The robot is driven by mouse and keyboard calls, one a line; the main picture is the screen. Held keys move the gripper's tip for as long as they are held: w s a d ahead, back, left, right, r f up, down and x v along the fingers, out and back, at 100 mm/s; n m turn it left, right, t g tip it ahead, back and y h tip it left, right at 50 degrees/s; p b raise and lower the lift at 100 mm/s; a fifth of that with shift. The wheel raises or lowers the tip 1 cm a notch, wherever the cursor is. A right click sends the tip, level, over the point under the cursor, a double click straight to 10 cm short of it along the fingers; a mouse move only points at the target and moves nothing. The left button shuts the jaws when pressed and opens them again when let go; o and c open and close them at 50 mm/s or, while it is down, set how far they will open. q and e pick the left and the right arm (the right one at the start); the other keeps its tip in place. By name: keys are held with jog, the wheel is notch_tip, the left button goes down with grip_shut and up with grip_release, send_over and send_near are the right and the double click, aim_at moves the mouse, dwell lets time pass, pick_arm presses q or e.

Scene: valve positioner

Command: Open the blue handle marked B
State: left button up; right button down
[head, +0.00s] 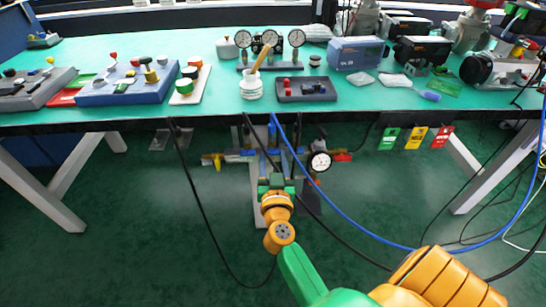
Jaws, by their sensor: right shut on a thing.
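Under the workbench stands a pipe and valve assembly with a round gauge (320,161), a red handle (343,157) at its right and a yellow handle (216,161) at its left. Blue parts (240,156) show along its horizontal run; no letter B is readable from here. My right gripper (277,181) reaches up from the bottom to the middle of this assembly. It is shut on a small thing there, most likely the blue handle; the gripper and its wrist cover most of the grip. My left gripper is not in view.
The green workbench (215,110) overhangs the assembly, with gauges, switch boxes and a white cup (250,90) on top. A blue hose (340,210) and black cables hang in front and to the right. Coloured tags (415,138) hang at the right edge. The floor at left is clear.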

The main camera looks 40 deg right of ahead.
jog(key=m+p, duration=0.1)
jog(key=m, duration=0.2)
jog(key=shift+p, duration=0.35)
jog(key=m+p, duration=0.1)
jog(key=m, duration=0.3)
jog(key=shift+m, duration=0.4)
jog(key=m, duration=0.4)
jog(key=shift+f+m, duration=0.15)
jog(key=shift+m, duration=2.35)
jog(key=c, duration=0.6)
grip_release()
